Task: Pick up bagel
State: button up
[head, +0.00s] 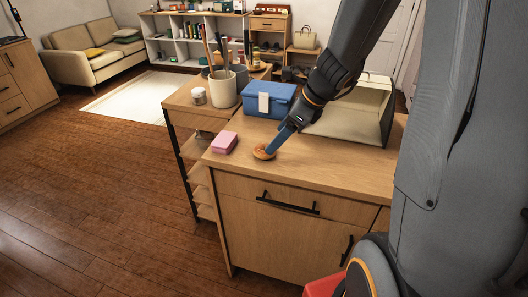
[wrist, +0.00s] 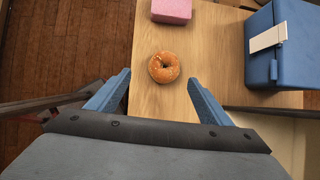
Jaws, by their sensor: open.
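The bagel (head: 263,152) is a small round golden-brown ring lying flat on the wooden counter top, near its front edge. In the wrist view the bagel (wrist: 164,67) shows whole, with its dark hole, just beyond the fingertips and between their lines. My gripper (head: 275,147) reaches down to it from the upper right in the head view, and its blue fingers overlap part of the bagel there. In the wrist view my gripper (wrist: 159,80) has its two blue fingers spread wide with nothing between them.
A pink block (head: 225,143) lies left of the bagel. A blue box with a white latch (head: 268,99) stands behind, beside a beige open-fronted bin (head: 352,118). A utensil crock (head: 223,88) and small jar (head: 199,96) stand on the adjoining shelf unit. Counter right of the bagel is clear.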

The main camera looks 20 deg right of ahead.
jog(key=shift+m, duration=0.8)
jog(key=x, duration=0.5)
jog(key=w+x, duration=0.1)
jog(key=x, duration=0.1)
jog(key=shift+w+d+f, duration=0.1)
jog(key=shift+d+f, duration=0.05)
jog(key=shift+f, duration=0.15)
jog(key=c, duration=0.7)
